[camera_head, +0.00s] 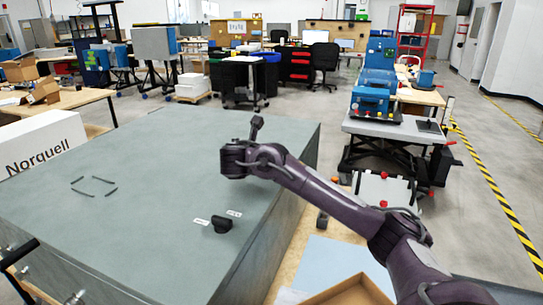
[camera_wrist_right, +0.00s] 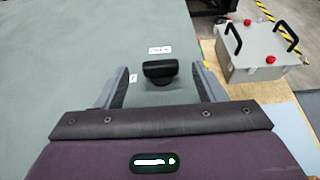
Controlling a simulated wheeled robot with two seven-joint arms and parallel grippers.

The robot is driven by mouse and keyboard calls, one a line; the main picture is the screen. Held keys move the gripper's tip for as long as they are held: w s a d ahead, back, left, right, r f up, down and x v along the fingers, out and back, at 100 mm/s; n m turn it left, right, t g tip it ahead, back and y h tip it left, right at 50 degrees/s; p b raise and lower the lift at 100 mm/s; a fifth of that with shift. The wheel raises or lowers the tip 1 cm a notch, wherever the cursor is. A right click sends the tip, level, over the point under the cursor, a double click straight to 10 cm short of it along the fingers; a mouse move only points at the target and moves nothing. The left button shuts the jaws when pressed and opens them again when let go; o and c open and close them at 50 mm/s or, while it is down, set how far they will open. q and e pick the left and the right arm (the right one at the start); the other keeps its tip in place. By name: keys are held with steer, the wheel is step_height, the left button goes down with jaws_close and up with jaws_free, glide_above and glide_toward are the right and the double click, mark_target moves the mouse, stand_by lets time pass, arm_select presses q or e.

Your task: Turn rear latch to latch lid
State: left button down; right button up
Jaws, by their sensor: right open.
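The analyser's large grey-green lid (camera_head: 130,190) fills the left and middle of the head view and lies flat. A black latch knob (camera_head: 222,224) with two white labels sits near its right edge. In the right wrist view a black latch knob (camera_wrist_right: 160,70) stands on the lid, with a white label above it and another at its left. My right gripper (camera_wrist_right: 163,88) is open, one finger on each side of this knob with gaps between. Contact is not visible. In the head view my right arm covers part of the lid's far right, and its fingers are not clear.
A grey box with black handles and red knobs (camera_wrist_right: 262,52) stands right of the lid. A white Norquell box (camera_head: 42,141) is at the left, and an open cardboard tray (camera_head: 350,292) is at the front right. The lid's middle is clear.

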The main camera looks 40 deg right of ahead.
steer(key=v, duration=0.5)
stand_by(0.5)
